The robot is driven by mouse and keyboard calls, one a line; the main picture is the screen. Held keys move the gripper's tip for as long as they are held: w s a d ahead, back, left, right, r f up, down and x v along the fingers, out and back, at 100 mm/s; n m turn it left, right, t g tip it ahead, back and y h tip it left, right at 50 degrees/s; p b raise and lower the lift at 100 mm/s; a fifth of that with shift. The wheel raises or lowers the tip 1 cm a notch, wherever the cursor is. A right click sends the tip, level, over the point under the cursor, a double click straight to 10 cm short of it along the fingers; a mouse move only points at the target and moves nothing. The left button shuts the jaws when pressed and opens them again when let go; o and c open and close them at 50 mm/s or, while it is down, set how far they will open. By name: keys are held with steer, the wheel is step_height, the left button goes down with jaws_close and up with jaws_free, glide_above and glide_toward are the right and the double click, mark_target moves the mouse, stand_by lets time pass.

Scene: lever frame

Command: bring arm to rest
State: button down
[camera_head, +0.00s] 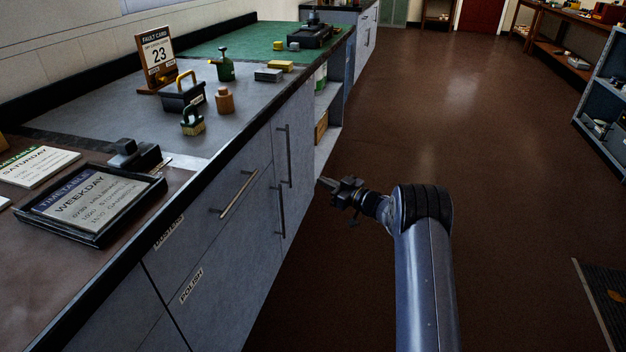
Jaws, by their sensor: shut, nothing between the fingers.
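My arm (426,270) rises from the bottom of the head view and bends left at a dark joint. My gripper (326,183) points left toward the cabinet front, with its fingers together and nothing held. It appears over the floor, in the picture just right of the tall cabinet door's handle (284,155). I cannot tell how far it is from the cabinet.
The counter (135,130) runs along the left, with drawers marked Dusters and Polish below. A weekday timetable tray (92,203), a fault card stand (157,58) and a black caddy (182,97) stand on it. Blue shelves (600,110) stand right.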

steer(key=shift+s+d, duration=0.2)
steer(key=shift+d, duration=0.3)
steer(key=shift+s+d, duration=0.15)
steer(key=shift+d, duration=0.3)
